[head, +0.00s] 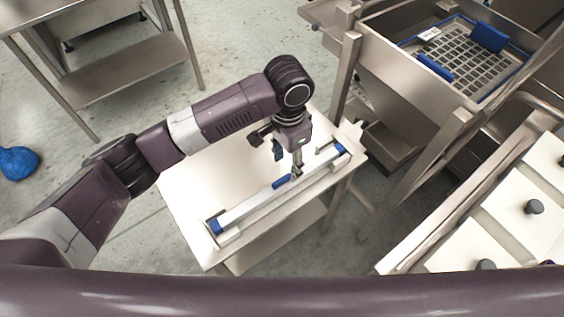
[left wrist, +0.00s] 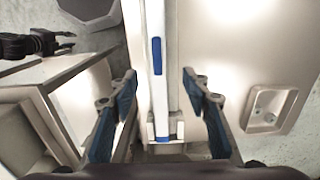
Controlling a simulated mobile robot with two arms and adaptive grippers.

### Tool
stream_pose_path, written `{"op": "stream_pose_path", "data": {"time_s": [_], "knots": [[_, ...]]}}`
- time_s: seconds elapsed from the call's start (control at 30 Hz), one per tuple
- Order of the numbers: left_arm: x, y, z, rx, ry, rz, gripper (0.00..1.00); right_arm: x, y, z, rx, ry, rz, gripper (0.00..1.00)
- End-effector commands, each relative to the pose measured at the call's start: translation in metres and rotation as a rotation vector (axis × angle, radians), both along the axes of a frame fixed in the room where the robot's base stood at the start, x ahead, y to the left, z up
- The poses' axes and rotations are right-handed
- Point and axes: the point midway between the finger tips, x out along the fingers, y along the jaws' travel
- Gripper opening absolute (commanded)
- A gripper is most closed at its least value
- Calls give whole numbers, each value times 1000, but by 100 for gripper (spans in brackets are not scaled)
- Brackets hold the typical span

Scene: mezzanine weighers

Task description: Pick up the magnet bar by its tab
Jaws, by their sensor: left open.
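The magnet bar (head: 260,200) is a long pale bar with blue ends. It lies diagonally on a white-topped table, each end in a metal bracket. Its blue tab (head: 282,182) shows near the middle, and also in the left wrist view (left wrist: 157,56). My left gripper (head: 288,166) is above the bar close to the tab, pointing down. In the left wrist view its open blue-padded fingers (left wrist: 163,82) stand on either side of the bar, with the tab between and beyond them. Nothing is in its grasp. My right gripper is not in view.
The table (head: 190,185) has bare top to the bar's left. A metal frame with a hopper and grid (head: 470,65) stands at the back right. A counter with white lids (head: 520,205) is at the right. A blue bundle (head: 17,162) lies on the floor.

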Motion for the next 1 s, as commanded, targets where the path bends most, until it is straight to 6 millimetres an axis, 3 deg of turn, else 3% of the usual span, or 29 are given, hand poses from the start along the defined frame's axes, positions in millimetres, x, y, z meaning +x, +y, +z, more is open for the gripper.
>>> {"op": "stream_pose_path", "data": {"time_s": [0.03,0.1,0.17,0.4,0.5,0.57,0.8,0.9,1.0], "knots": [[-1,1,-2,6,3,-3,44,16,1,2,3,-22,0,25],[-1,2,-8,9,5,-3,44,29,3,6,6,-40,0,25],[-2,2,-15,10,6,-3,44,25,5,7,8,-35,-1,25],[-1,12,-43,9,5,0,44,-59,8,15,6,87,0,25],[-2,13,-59,7,4,-2,44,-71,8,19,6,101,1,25],[-1,13,-67,6,2,-2,44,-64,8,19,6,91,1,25],[-1,12,-76,4,-1,-2,44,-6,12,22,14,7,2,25],[-1,12,-75,5,0,-3,41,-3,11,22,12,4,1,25],[-1,12,-75,4,-1,-3,30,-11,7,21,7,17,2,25]]}}
